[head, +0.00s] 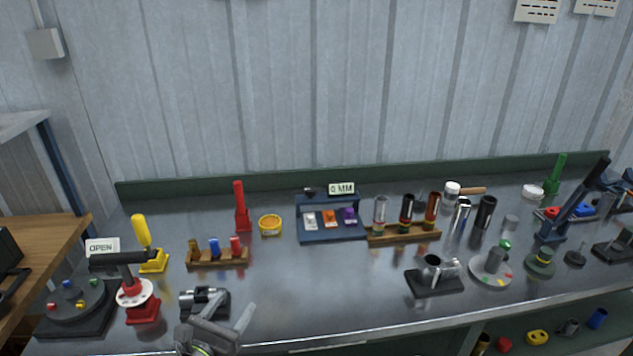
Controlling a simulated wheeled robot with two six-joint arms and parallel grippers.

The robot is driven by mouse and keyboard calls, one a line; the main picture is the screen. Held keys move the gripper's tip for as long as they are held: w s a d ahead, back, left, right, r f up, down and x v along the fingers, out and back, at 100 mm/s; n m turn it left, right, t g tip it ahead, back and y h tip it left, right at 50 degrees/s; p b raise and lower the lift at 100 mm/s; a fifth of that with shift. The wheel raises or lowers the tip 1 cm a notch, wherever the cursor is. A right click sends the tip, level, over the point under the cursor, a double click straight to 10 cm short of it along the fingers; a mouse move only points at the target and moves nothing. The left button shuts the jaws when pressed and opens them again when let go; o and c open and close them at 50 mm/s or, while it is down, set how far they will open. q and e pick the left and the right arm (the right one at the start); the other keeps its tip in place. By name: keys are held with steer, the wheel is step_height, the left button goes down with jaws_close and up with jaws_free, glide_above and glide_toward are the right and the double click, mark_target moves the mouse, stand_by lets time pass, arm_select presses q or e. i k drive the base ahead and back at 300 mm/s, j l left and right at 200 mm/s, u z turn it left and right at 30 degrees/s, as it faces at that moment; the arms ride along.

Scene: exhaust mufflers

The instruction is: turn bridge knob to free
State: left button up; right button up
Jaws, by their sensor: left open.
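A blue stand (331,231) with a raised back bar stands mid-bench, under a "0 MM" sign (342,188). A small black knob-like part (309,191) sits at the top left of its bar. I cannot tell for sure that this is the bridge knob, and no "free" marking is readable. My left gripper (222,314) is at the bottom, left of centre, open and with nothing seen between its fingers. It is well in front of the stand and apart from it. My right gripper is out of view.
A black fixture (211,296) lies close to my left gripper. A red stand (142,311) with a white dial and a dark turntable (72,309) are left, near an "OPEN" sign (102,247). The wooden rack (404,236) holds cylinders. Bare metal bench lies mid-front.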

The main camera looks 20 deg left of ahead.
mark_target(310, 191)
steer(key=i+j, duration=0.1)
steer(key=i, duration=0.95)
